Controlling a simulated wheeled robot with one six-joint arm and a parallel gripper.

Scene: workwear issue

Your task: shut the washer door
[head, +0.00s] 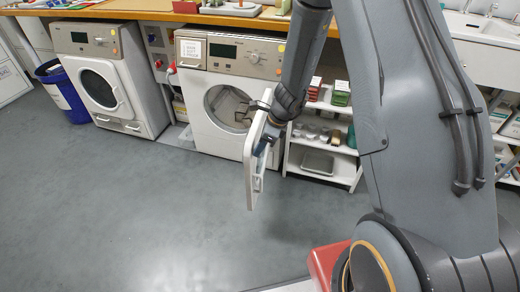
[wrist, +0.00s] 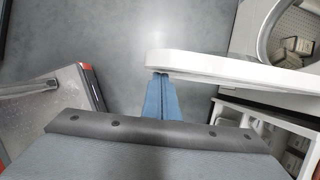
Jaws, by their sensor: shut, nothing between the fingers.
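The white washer (head: 226,135) stands under the wooden counter with its round drum opening uncovered. Its door (head: 252,168) is swung wide open and sticks out toward me, seen nearly edge-on. My gripper (head: 266,143) is at the door's right-hand face, partly hidden by my wrist. In the wrist view the door (wrist: 235,66) crosses the right half, and the blue fingers of my gripper (wrist: 160,80) are together, with their tips at the door's free end. I cannot tell whether they touch it. The drum opening (wrist: 287,38) shows at the upper right.
A second machine (head: 105,80) with its door shut stands at the left beside a blue bin (head: 62,92). A white shelf (head: 322,160) with boxes and tins stands right of the washer. The grey floor (head: 130,210) in front is clear. The counter (head: 240,22) runs above.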

